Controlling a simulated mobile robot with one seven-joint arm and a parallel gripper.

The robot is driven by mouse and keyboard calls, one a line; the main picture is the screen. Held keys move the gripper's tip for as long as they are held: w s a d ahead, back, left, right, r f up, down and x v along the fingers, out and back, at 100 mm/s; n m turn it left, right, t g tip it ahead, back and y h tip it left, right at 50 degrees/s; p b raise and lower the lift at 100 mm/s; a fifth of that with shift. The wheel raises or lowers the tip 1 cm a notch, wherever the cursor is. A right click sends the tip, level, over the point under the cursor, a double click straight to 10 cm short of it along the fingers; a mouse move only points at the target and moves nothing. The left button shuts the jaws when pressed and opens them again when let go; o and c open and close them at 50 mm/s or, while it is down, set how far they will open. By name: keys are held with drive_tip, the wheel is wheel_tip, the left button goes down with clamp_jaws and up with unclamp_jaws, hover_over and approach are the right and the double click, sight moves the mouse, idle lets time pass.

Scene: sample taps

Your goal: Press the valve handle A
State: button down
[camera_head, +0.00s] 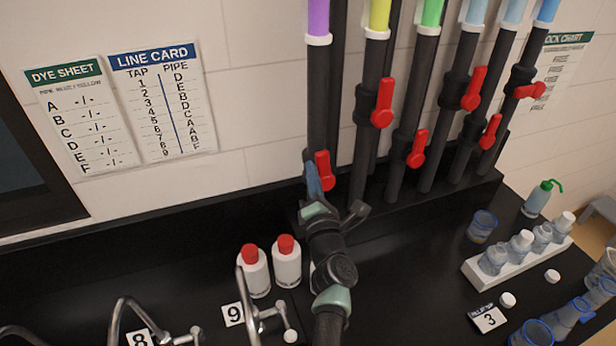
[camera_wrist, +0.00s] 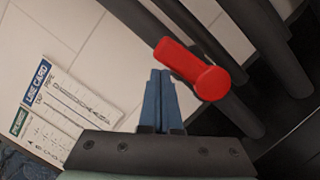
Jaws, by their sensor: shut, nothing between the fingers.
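Several black pipes with coloured upper sections stand at the back wall, each with a red valve handle; no letter A shows on any of them. The red handle of the leftmost, purple-topped pipe (camera_head: 318,55) is the lowest-left one (camera_head: 323,172). My gripper (camera_head: 312,178) is at this handle's left side, its blue fingers pointing up. In the wrist view the fingers (camera_wrist: 160,95) are shut together and empty. The red handle (camera_wrist: 195,70) lies just beyond and right of the fingertips, slanting down to its round hub. I cannot tell whether they touch.
Two white bottles with red caps (camera_head: 287,262) stand left of my arm, behind curved taps (camera_head: 250,300). A white rack with small bottles (camera_head: 480,275) and blue-rimmed beakers (camera_head: 482,226) stand at right. The Line Card (camera_head: 160,100) and Dye Sheet (camera_head: 82,118) hang on the wall.

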drive_tip(key=shift+w+d+r, duration=0.1)
drive_tip(key=shift+d+r, duration=0.15)
drive_tip(key=shift+d, duration=0.1)
idle(0.5)
